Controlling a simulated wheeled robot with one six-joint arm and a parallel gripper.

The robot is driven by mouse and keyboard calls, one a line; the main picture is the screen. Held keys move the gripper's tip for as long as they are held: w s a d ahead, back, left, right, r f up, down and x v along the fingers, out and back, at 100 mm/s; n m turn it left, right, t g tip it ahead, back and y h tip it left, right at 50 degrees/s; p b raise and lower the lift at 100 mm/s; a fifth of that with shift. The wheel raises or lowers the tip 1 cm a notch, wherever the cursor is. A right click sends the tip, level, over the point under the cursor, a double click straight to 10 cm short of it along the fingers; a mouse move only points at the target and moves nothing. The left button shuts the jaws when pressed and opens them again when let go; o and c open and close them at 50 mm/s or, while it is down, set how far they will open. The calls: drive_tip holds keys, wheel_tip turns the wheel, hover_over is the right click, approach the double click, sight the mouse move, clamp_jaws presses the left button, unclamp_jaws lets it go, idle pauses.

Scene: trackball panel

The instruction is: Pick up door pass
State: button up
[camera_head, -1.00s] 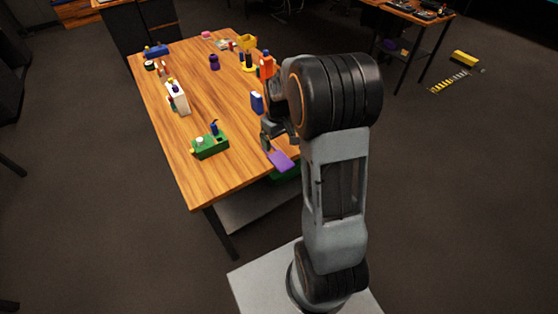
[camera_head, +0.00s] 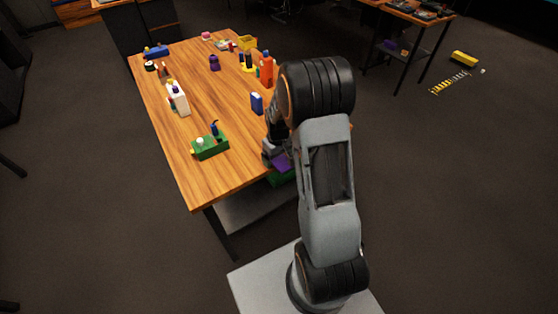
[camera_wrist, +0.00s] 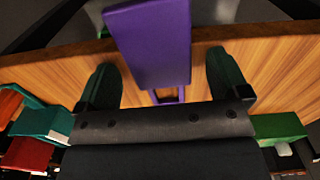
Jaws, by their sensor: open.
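A flat purple card with a slotted end, which looks like the door pass (camera_head: 282,163), lies at the near right edge of the wooden table, partly covered by my arm. In the wrist view the purple door pass (camera_wrist: 152,42) sticks out over the table edge, its slotted end toward my gripper. My gripper (camera_wrist: 162,76) is open, with one dark green finger on each side of the pass and gaps on both sides. In the head view my gripper (camera_head: 270,150) is low at the table edge, its fingers mostly hidden.
A green holder (camera_head: 210,146) stands left of my gripper on the table (camera_head: 200,185). A blue upright block (camera_head: 257,104) and an orange bottle (camera_head: 266,72) stand farther back. The table's middle is clear.

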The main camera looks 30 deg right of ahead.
drive_tip(key=shift+c, duration=0.3)
drive_tip(key=c, duration=0.9)
drive_tip(key=shift+c, duration=0.2)
